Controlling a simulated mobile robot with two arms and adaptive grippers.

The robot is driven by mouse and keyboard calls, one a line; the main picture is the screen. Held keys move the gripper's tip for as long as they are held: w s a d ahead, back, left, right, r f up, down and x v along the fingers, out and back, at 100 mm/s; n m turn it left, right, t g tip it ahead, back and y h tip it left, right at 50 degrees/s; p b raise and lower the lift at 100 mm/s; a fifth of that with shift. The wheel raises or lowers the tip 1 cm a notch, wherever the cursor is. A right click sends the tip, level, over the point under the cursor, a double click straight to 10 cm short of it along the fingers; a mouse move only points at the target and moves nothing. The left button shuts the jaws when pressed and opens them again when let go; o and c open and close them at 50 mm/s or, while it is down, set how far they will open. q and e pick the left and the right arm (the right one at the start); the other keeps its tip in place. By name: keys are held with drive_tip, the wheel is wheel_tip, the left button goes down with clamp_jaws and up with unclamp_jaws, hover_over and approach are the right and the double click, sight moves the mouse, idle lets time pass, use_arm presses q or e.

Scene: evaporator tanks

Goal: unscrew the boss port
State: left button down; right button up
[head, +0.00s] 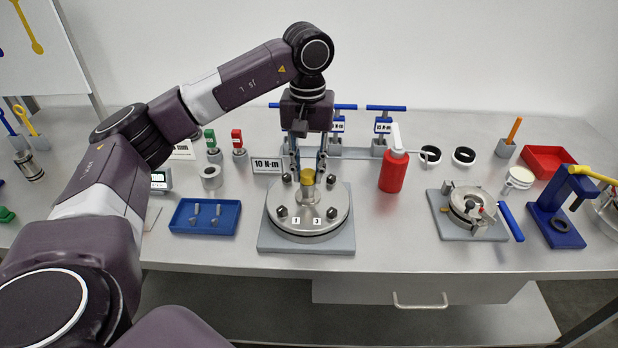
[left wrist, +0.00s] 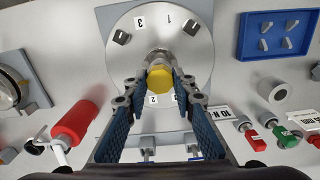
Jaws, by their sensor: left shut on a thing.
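The boss port, a yellow hexagonal cap on a metal neck, stands at the middle of a round steel flange (head: 337,210) in the head view. The cap (head: 307,177) also shows close up in the left wrist view (left wrist: 160,78). The flange has several dark bolts and number labels around it and rests on a grey square plate (head: 275,244). My left gripper (head: 307,165) comes down from above, its two blue-padded fingers shut on the cap's sides. The fingers also show in the wrist view (left wrist: 160,88). My right gripper is not in view.
A blue tray (head: 180,215) with small metal parts lies left of the plate. A 10 N·m sign (head: 267,165) and a rack with blue T-handled tools (head: 386,108) stand behind. A red bottle (head: 394,172) stands right. The bench is clear between the plate and the clamp fixture (head: 470,207).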

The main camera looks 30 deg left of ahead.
use_arm(q)
drive_tip(key=n, duration=0.3)
idle(0.4)
drive_tip(key=n, duration=0.3)
drive_tip(key=shift+n+p, duration=0.3)
drive_tip(key=shift+n, duration=0.9)
drive_tip(key=n, duration=0.4)
drive_tip(key=shift+n+p, duration=0.3)
drive_tip(key=shift+r, duration=0.25)
drive_tip(key=shift+r+p, duration=0.9)
drive_tip(key=shift+r, duration=0.15)
